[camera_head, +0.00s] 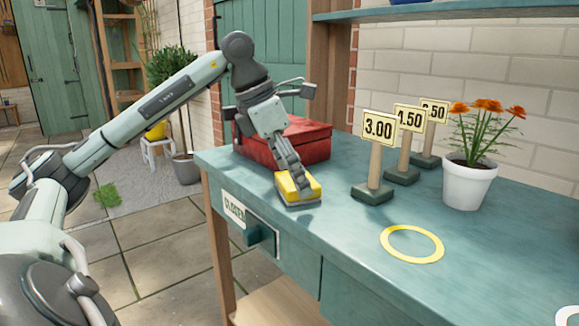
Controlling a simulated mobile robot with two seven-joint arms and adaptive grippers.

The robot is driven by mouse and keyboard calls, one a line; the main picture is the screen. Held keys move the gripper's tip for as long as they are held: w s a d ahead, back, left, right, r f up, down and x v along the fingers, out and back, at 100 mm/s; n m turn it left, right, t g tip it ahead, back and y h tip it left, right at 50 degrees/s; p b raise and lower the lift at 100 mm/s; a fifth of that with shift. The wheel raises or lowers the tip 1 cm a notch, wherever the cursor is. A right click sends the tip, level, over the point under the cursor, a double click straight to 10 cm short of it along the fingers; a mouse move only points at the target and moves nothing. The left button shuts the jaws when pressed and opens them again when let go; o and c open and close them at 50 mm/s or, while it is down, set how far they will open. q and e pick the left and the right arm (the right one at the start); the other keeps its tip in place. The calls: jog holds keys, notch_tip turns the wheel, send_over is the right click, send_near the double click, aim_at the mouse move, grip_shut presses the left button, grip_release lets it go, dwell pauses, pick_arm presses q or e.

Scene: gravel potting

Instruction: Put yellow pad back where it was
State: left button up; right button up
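The yellow pad (314,187), with a grey underside, is at the front left of the green bench (350,235), beside the red box. My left gripper (301,186) points down onto the pad, its fingers close together on the pad's middle, and appears shut on it. The far finger is hidden. The pad looks flat and on or just above the bench top; I cannot tell which. A flat yellow ring (412,258) lies empty on the bench to the right. My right gripper is out of view.
A red box (307,140) stands behind the pad. Price signs (372,190) on grey bases and a white pot (467,186) with orange flowers stand toward the back. A white rim shows at the lower right corner. The bench around the ring is clear.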

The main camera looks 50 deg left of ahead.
aim_at(283, 180)
pick_arm(q)
jog(key=shift+r, duration=0.15)
jog(key=p+v, duration=0.1)
jog(key=v, duration=0.4)
jog(key=shift+r+p, duration=0.1)
jog(key=shift+p, duration=0.25)
jog(key=p+v, duration=0.2)
jog(key=v, duration=0.5)
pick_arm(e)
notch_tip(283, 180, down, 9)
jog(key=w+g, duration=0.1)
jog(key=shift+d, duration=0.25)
